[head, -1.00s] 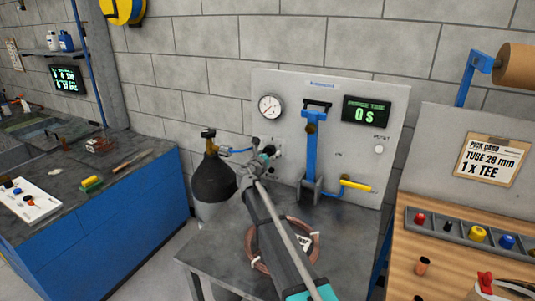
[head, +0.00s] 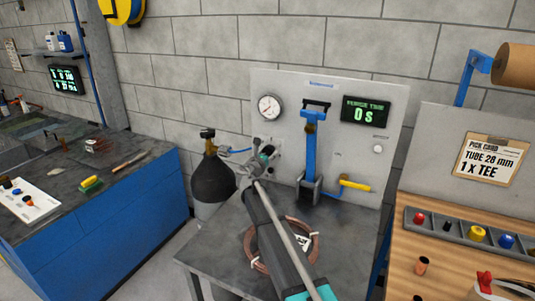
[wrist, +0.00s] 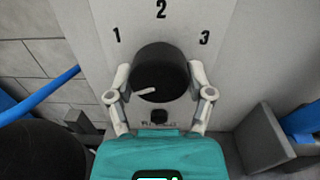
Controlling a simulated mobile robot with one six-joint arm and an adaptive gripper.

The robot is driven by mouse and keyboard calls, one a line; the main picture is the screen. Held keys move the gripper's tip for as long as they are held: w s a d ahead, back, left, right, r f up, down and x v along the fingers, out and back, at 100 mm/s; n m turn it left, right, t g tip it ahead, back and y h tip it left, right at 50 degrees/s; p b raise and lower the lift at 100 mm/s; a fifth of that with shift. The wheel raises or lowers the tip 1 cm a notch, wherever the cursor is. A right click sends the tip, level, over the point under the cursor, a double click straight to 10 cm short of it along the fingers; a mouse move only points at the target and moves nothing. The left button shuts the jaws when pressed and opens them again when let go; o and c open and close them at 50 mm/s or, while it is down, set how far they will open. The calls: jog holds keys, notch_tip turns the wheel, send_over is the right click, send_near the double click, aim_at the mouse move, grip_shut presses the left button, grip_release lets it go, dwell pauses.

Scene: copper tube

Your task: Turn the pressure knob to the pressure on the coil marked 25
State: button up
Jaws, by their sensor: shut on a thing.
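The black pressure knob (wrist: 165,62) is on the grey panel in the wrist view, under the printed numbers 1, 2 and 3. Its white pointer mark lies toward the left, tipped slightly down at its outer end. My gripper (wrist: 160,76) is shut on the knob, one finger on each side. In the head view my gripper (head: 265,155) is at the panel and hides the knob. The copper coil (head: 314,238) lies on the bench, partly behind my arm. Its white tag is too small to read. The round pressure gauge (head: 269,107) is above my gripper; its reading is unclear.
A dark gas cylinder (head: 212,178) stands left of the bench. A blue lever stand (head: 310,150) and a yellow-handled valve (head: 355,184) are to the right. The purge display (head: 365,111) reads 0 s. The bench's front left (head: 215,248) is clear.

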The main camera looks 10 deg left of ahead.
jog(key=m, duration=0.3)
jog(key=shift+w+a+m, duration=0.1)
jog(key=shift+m, duration=0.3)
jog(key=m, duration=0.4)
jog(key=shift+m, duration=0.3)
jog(key=m, duration=0.4)
jog(key=shift+a+m, duration=0.1)
jog(key=shift+m, duration=0.2)
jog(key=m, duration=0.4)
jog(key=shift+r+m+h, duration=0.1)
jog(key=shift+m+h, duration=0.2)
jog(key=m, duration=0.4)
jog(key=shift+m, duration=0.4)
jog(key=m, duration=0.4)
jog(key=shift+r+m, duration=0.1)
jog(key=shift+m, duration=0.2)
jog(key=m, duration=0.4)
jog(key=shift+m, duration=0.3)
jog(key=shift+m+g+h, duration=0.3)
jog(key=shift+m, duration=1.7)
